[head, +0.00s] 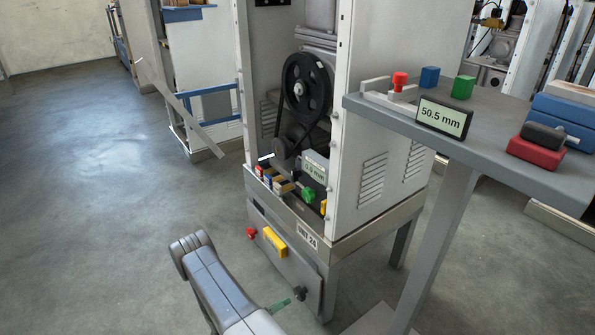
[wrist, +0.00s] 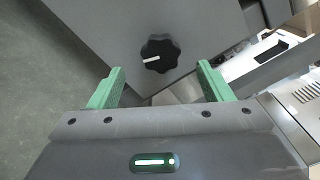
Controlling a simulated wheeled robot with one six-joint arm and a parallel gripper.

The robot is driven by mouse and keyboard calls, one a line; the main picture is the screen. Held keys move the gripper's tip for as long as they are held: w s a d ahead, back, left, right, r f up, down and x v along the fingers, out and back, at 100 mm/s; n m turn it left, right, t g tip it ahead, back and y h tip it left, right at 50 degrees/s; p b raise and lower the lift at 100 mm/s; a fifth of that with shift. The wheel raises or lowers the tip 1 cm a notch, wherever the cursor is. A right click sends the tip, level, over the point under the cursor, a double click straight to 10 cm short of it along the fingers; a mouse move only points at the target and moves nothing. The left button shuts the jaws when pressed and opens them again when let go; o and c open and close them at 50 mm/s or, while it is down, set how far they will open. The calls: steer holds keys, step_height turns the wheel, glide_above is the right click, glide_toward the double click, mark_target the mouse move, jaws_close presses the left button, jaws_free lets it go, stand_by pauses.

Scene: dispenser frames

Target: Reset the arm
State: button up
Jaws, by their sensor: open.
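My gripper (wrist: 160,69) is open, with its two green fingers spread apart and nothing between them in the wrist view. Ahead of the fingers is a black lobed knob (wrist: 160,53) with a white mark, on a grey panel. In the head view my arm reaches up from the bottom edge, and one green finger of my gripper (head: 279,306) shows just left of the black knob (head: 299,293). The rest of the gripper is hidden there. I cannot tell whether a finger touches the knob or panel.
The machine cabinet (head: 388,80) stands close ahead, with a red knob (head: 251,232) and a yellow handle (head: 275,242) on its lower front. A grey table (head: 480,150) with a 50.5 mm display (head: 444,117) stands at right. Open floor (head: 90,200) lies at left.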

mark_target(298, 294)
steer(key=shift+b+x, duration=0.9)
steer(key=shift+x, duration=3.05)
steer(key=p+v, duration=0.3)
steer(key=v, duration=1.1)
steer(key=b+x, duration=0.3)
steer(key=x, duration=1)
steer(key=shift+w+d+f, duration=0.1)
steer(key=shift+d, duration=0.2)
steer(key=shift+w+d, duration=0.2)
steer(key=m, duration=0.6)
steer(key=shift+s, duration=0.1)
steer(key=m, duration=0.6)
steer(key=shift+s+m, duration=0.1)
steer(key=shift+m, duration=0.2)
